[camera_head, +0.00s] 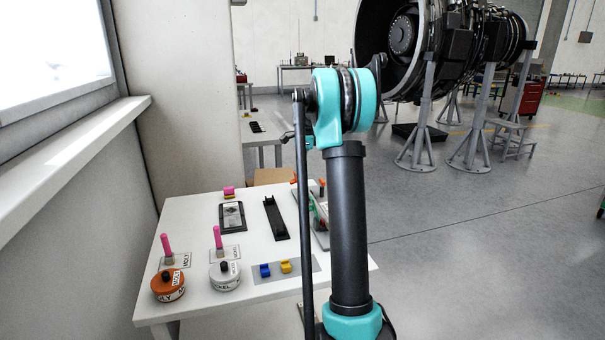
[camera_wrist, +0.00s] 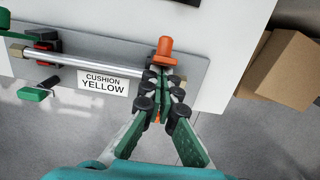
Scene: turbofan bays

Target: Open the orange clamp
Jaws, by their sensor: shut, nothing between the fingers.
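The orange clamp part (camera_wrist: 165,46) shows in the wrist view at the right end of a metal bar, at the edge of a grey plate. A small orange bit also shows lower, between my fingers' links. My gripper (camera_wrist: 163,78) is shut and empty, with its fingertips right at the lower end of the orange part. I cannot tell whether they touch it. In the head view, a bit of orange (camera_head: 323,182) shows beside my arm, which hides most of the fixture and the gripper.
A green-handled clamp (camera_wrist: 36,93) sits at the left of the plate beside a "CUSHION YELLOW" label (camera_wrist: 103,82). Cardboard boxes (camera_wrist: 280,68) stand at the right.

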